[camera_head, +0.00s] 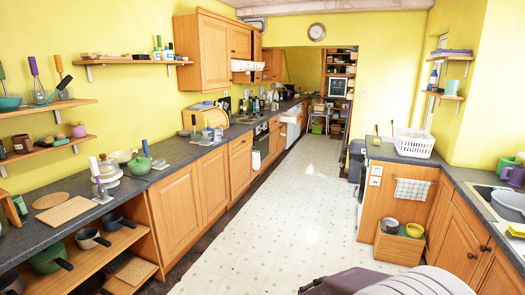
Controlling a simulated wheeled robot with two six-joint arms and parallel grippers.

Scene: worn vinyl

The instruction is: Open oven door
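What looks like the oven (262,132) is a small dark front set into the left run of wooden cabinets, about midway down the room. It is seen at a steep angle and looks closed. Its handle is too small to make out. Something white (256,160) shows low at its near side. A dark hob area (246,120) lies on the counter by it. Neither of my grippers is in view.
The pale patterned floor (275,200) is clear between the left counter (180,150) and the right-hand cabinets (465,245). A wooden box with pots (398,247) stands at right. A grey and purple shape (390,284), unclear, fills the bottom right.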

